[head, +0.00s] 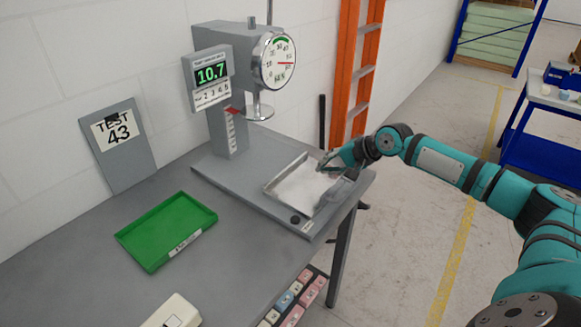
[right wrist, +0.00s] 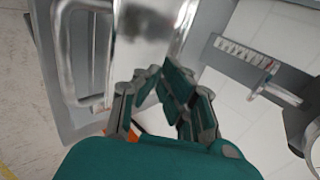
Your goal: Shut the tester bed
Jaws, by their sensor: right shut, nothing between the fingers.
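The tester (head: 228,125) is a grey column with a round dial and a green display reading 10.7. Its bed (head: 297,188), a shallow bright metal tray, sits out to the right of the press plate (head: 258,110), on the grey base. No foam can be made out on it. A bar handle (head: 333,195) runs along the bed's right side; it also shows in the right wrist view (right wrist: 68,75). My right gripper (head: 330,163) is shut and empty at the bed's far right edge; whether it touches is unclear. Its fingers (right wrist: 163,98) show close to the metal bed. My left gripper is out of view.
A green tray (head: 165,228) lies on the grey table (head: 100,275), left of the tester. A TEST 43 board (head: 118,150) leans on the wall. Coloured blocks (head: 290,300) sit at the front edge. An orange ladder (head: 355,75) and a blue cart (head: 540,140) stand beyond.

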